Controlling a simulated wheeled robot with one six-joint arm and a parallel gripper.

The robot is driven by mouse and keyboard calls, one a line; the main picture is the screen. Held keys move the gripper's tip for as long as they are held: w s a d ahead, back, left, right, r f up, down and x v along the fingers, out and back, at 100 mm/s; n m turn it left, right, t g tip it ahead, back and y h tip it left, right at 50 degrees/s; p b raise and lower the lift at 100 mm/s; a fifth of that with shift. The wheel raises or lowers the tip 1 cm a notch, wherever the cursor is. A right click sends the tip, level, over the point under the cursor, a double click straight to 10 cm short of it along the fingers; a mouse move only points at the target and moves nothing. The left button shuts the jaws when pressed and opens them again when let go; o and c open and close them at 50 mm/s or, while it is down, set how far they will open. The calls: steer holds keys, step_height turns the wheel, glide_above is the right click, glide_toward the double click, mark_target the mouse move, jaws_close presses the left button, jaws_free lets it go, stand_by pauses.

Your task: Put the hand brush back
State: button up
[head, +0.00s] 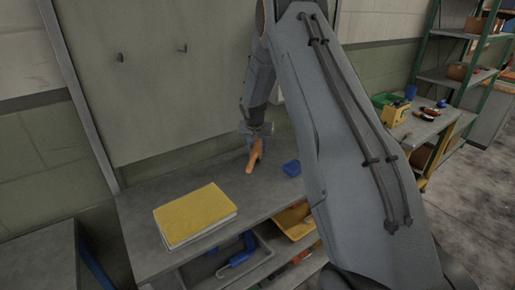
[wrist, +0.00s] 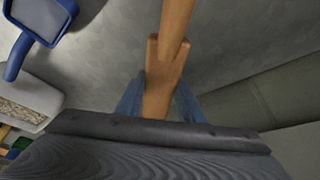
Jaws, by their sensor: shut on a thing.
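My gripper (head: 257,132) is shut on an orange-brown wooden piece (head: 254,154), which I take to be the hand brush, just above or at the grey bench top (head: 180,188); I cannot tell whether it touches. In the wrist view, the wooden brush (wrist: 173,28) runs up from between my blue fingers (wrist: 158,100), with a wider part near them. Its bristles are not visible. Two dark pegs, one left (head: 120,57) and one right (head: 182,48), stick out of the grey wall panel (head: 150,100), both empty.
A yellow-topped stack (head: 195,212) lies on the bench, left of my gripper. A small blue object (head: 291,168) lies right of it. Below are a grey bin (head: 200,272) and a yellow tray (head: 290,224). My arm hides the right part of the bench.

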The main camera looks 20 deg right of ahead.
mark_target(258, 147)
steer(key=shift+f+b, duration=0.5)
steer(key=shift+f, duration=0.1)
steer(key=o, duration=1.4)
steer(key=shift+c, duration=0.2)
steer(key=shift+b+v, duration=1.1)
steer(key=shift+v, duration=2.8)
steer(key=s+a+n, duration=0.2)
steer(key=s+a, duration=0.3)
steer(key=s, duration=0.7)
steer(key=s+a+r+n+g+y, duration=0.1)
steer(key=s+a, duration=0.5)
steer(key=s, duration=0.6)
steer(key=s+a+r+n+g+y, duration=0.1)
steer(key=s+a+n, duration=0.2)
steer(key=s, duration=0.9)
steer(key=shift+s+a+r+n, duration=0.15)
steer(key=shift+s+a+n, duration=0.2)
steer(key=shift+a, duration=0.8)
